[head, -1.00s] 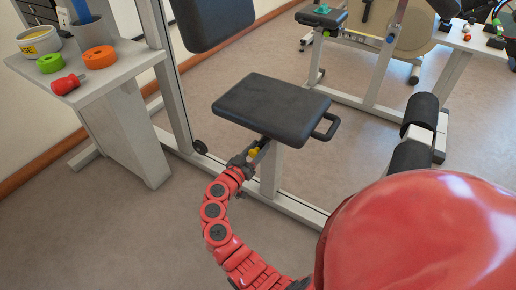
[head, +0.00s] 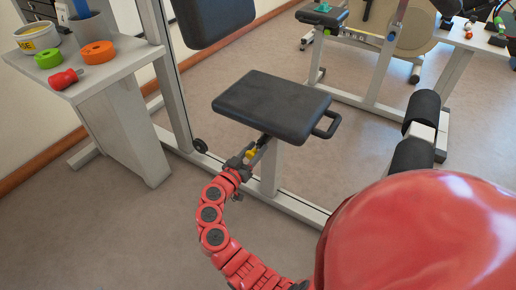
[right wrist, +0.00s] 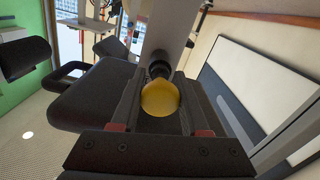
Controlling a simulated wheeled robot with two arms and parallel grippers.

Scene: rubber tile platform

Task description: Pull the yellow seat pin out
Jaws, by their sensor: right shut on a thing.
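The yellow seat pin (head: 251,154) is a round knob below the black seat (head: 272,103), on the side of the light grey seat post (head: 271,168). My right gripper (head: 249,156) is shut on the yellow knob. In the right wrist view the yellow knob (right wrist: 160,98) sits between the two dark fingers of the right gripper (right wrist: 158,88). A short dark collar or shaft shows between the knob and the post (right wrist: 166,35); how far the pin is out of its hole cannot be seen. My left gripper is not in view.
A grey side table (head: 118,70) at the left holds a red-handled item (head: 66,79), a green ring (head: 48,58) and an orange ring (head: 97,52). Black rollers (head: 412,155) stand at the right.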

